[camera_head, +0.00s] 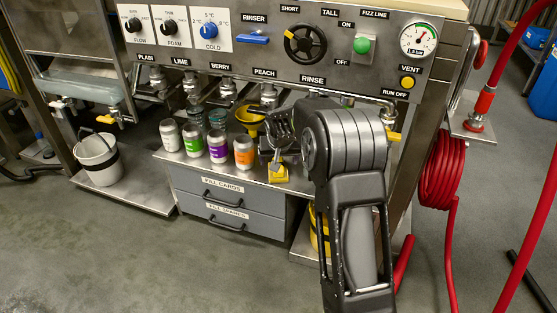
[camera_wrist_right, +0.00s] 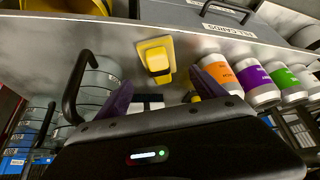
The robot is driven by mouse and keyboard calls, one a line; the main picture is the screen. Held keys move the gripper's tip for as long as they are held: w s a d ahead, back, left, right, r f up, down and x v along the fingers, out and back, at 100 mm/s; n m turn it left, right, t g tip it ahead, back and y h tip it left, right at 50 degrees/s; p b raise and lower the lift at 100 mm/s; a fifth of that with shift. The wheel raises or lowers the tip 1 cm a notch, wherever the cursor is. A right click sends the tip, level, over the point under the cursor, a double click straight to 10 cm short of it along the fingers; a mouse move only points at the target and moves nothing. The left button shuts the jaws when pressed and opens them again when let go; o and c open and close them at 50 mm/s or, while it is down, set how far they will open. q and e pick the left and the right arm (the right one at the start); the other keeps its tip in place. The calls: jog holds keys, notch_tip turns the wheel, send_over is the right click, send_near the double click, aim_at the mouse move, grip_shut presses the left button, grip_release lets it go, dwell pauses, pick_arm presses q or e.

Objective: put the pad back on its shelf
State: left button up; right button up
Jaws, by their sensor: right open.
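The yellow pad (camera_head: 278,173) lies at the front edge of the steel shelf (camera_head: 262,178), to the right of the row of cans. In the right wrist view the pad (camera_wrist_right: 155,55) shows a yellow block-like grip on it and lies just beyond the fingertips. My right gripper (camera_head: 281,135) is over the shelf just above the pad. In the wrist view its purple-tipped fingers (camera_wrist_right: 157,88) are apart, with nothing clearly held between them. My right arm hides the shelf's right part in the head view. My left gripper is not in view.
Several cans, such as the orange one (camera_head: 243,152), stand left of the pad. A yellow funnel (camera_head: 249,117) is behind them. Filling taps and the control panel (camera_head: 330,45) are above; labelled drawers (camera_head: 228,205) are below. A bucket (camera_head: 98,158) stands left.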

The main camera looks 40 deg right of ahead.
jog(key=p+v, duration=0.1)
jog(key=v, duration=0.4)
dwell(0.7)
jog(key=s+a+f+n+y, duration=0.1)
jog(key=s+a+f, duration=0.2)
jog(key=a+f, duration=0.4)
jog(key=s+a+f+n+g+y, duration=0.1)
jog(key=s+a+f+y, duration=0.15)
jog(key=a+f, duration=0.45)
jog(key=s+a+f+n+y, duration=0.1)
jog(key=s+a+f, duration=0.2)
jog(key=a+f, duration=0.4)
jog(key=s+a+f+g+y, duration=0.1)
jog(key=s+a+f, duration=0.3)
jog(key=s+a, duration=0.4)
jog(key=s+a+f+n+g+y, duration=0.1)
jog(key=s+a+f, duration=0.4)
jog(key=s+a, duration=0.3)
jog(key=s, duration=0.4)
jog(key=shift+s, duration=0.25)
